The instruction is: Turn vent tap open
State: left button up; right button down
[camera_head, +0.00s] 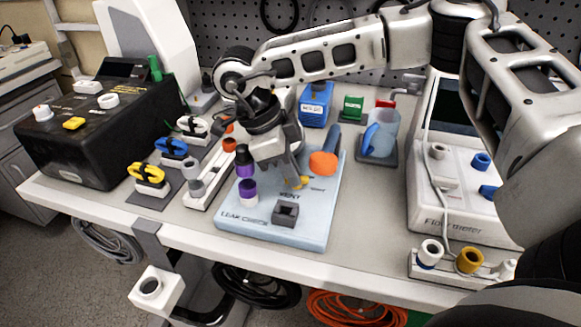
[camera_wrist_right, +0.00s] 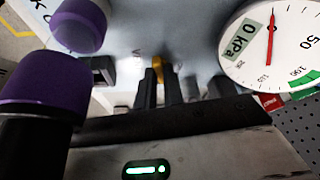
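The yellow vent tap (camera_head: 303,183) is on the pale blue leak-check panel (camera_head: 270,227), beside the word VENT. My right gripper (camera_head: 297,183) reaches down over it and partly hides it. In the right wrist view the two dark fingers (camera_wrist_right: 160,92) are close together, with the yellow tap (camera_wrist_right: 158,66) showing between their tips. I cannot tell whether they press on it. The tap's exact angle is hidden. A round white gauge (camera_wrist_right: 280,45) marked kPa has its red needle near 0. My left gripper is not in view.
Purple-topped parts (camera_head: 247,188) stand just left of my right gripper, and an orange round part (camera_head: 323,163) is close on its right. A dark square socket (camera_head: 285,212) is in front. The white flow meter (camera_head: 455,205) stands to the right.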

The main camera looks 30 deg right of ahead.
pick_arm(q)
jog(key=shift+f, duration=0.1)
pick_arm(e)
jog(key=shift+n, duration=0.4)
jog(key=n+t+b, duration=0.1)
jog(key=n, duration=0.1)
jog(key=shift+s+n, duration=0.15)
jog(key=shift+n, duration=0.25)
jog(key=shift+n+t+h+b, duration=0.3)
jog(key=shift+n+t+b, duration=0.15)
jog(key=shift+n, duration=0.15)
jog(key=shift+s+n+b, duration=0.1)
jog(key=shift+n+b, duration=0.2)
jog(key=shift+n, duration=0.3)
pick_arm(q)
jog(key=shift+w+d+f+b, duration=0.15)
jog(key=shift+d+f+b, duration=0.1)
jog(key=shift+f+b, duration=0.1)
pick_arm(e)
jog(key=shift+a+n+t, duration=0.1)
jog(key=shift+n+t, duration=0.25)
jog(key=shift+n, duration=0.15)
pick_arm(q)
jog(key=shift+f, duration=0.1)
pick_arm(e)
jog(key=shift+r, duration=0.1)
jog(key=c, duration=1.5)
grip_release()
jog(key=shift+s, duration=0.1)
